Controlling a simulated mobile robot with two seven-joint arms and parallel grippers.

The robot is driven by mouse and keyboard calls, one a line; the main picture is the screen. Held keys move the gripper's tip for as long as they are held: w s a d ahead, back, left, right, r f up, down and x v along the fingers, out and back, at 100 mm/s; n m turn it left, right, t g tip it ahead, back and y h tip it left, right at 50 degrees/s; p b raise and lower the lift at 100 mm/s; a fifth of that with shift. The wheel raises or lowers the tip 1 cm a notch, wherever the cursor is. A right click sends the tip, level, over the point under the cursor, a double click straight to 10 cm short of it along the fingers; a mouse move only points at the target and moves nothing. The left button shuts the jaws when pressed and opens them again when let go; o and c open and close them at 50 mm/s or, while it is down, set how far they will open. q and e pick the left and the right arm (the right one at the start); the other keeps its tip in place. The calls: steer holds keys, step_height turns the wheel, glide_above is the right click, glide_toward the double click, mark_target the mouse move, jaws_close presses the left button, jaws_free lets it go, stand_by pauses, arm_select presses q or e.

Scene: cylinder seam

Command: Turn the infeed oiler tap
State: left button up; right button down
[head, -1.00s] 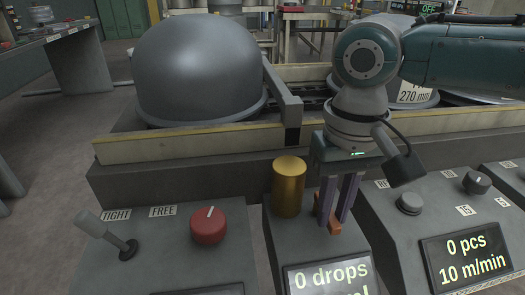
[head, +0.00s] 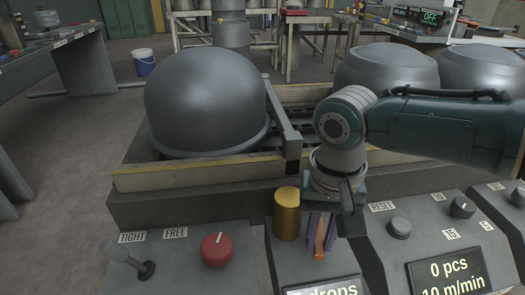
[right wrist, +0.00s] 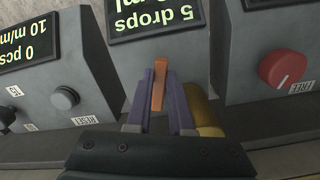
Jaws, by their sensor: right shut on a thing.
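The oiler tap is a small orange lever (head: 320,238) on the middle console, just right of the brass oiler cylinder (head: 287,213). My right gripper (head: 320,234) points down with its purple fingers on either side of the lever, shut on it. In the right wrist view the orange lever (right wrist: 158,84) stands between the two fingers (right wrist: 160,90), and part of the brass cylinder (right wrist: 203,112) shows behind the right finger. The oiler display (right wrist: 155,15) reads 5 drops there. My left gripper is not in view.
A red knob (head: 216,249) and a grey toggle lever (head: 130,260) are on the left console. The right console has a reset button (head: 400,227), a small knob (head: 462,207) and a display (head: 449,277). A large grey dome (head: 207,102) stands behind the consoles.

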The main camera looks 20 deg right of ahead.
steer(key=shift+w+a+m+p, duration=0.2)
steer(key=shift+m+p, duration=0.1)
steer(key=shift+m, duration=0.25)
steer(key=shift+w+a+m+p, duration=0.15)
steer(key=shift+m+p, duration=0.15)
steer(key=shift+m, duration=0.25)
steer(key=c, duration=0.8)
jaws_free()
step_height(320, 180, up, 10)
steer(key=p, duration=0.4)
steer(key=shift+p, duration=0.3)
